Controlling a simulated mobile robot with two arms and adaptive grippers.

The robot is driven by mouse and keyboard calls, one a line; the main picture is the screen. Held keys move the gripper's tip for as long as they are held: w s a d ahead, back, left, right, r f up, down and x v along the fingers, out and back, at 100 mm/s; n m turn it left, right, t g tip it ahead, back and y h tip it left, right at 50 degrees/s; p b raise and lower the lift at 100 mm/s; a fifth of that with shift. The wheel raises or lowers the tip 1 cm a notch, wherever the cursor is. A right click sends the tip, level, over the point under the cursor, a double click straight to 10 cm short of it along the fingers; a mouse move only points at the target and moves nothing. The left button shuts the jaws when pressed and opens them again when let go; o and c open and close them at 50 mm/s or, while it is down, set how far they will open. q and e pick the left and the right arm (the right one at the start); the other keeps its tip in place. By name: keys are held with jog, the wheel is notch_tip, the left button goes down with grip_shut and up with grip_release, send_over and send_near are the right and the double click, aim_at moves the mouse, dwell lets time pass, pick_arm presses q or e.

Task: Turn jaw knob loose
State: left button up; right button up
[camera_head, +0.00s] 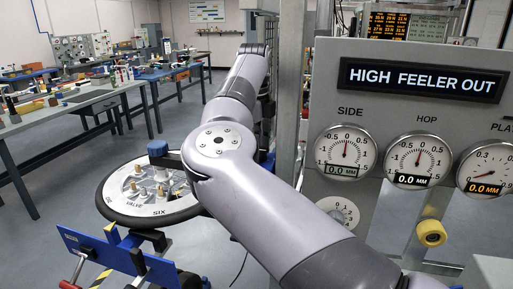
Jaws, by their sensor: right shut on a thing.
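My right arm comes in from the lower right, bends at a large grey elbow and reaches up and away. Its far end (264,100) is dark and partly behind the forearm; its fingertips, and what they are shut on, are hidden there. I cannot make out the jaw knob for certain. A blue knob (157,148) stands at the back edge of a round black-rimmed tray (112,206), left of my elbow. A yellow knob (432,234) sits low on the grey gauge panel (325,70) at right. My left gripper is not in view.
The panel display (420,80) reads HIGH FEELER OUT, above SIDE (345,150), HOP (417,160) and a third dial (487,168). A blue stand (100,250) with a red handle is at lower left. Workbenches (70,103) stand behind; the floor between is clear.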

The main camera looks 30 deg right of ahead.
jog(key=o, duration=1.2)
jog(key=shift+r, duration=0.1)
jog(key=r, duration=1.1)
jog(key=shift+s+a+r, duration=0.15)
jog(key=shift+a+r, duration=0.15)
jog(key=shift+r, duration=0.1)
